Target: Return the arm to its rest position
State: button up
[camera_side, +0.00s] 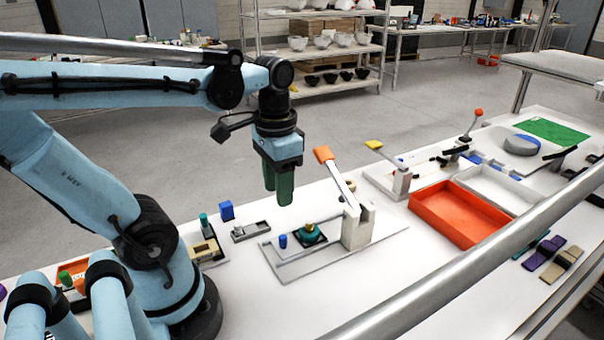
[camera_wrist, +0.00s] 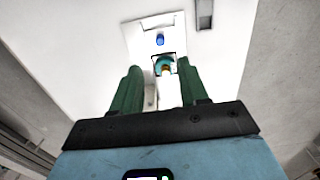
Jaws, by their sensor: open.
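My gripper (camera_side: 279,186) points down above the white table, its two green fingers overlapping in the side view. In the wrist view my gripper (camera_wrist: 161,92) shows its fingers spread apart with nothing between them. Below it is a grey fixture plate (camera_side: 287,272) with a teal round piece topped in yellow (camera_side: 309,231) on a dark square base. A small blue peg (camera_side: 283,241) stands on the same plate; it also shows in the wrist view (camera_wrist: 160,40). The fingers are clear of the fixture.
A lever with an orange handle (camera_side: 324,154) rises close to the right of my gripper. A blue block (camera_side: 226,211) stands to the left. An orange tray (camera_side: 459,216) lies further right. A metal rail (camera_side: 480,262) crosses the front. The air above the table's left half is otherwise mostly clear.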

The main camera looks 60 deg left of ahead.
jog(key=w+d+t, duration=0.5)
jog(key=w+t, duration=0.1)
jog(key=t, duration=0.1)
jog(key=shift+d+f, duration=0.25)
jog(key=shift+f, duration=0.15)
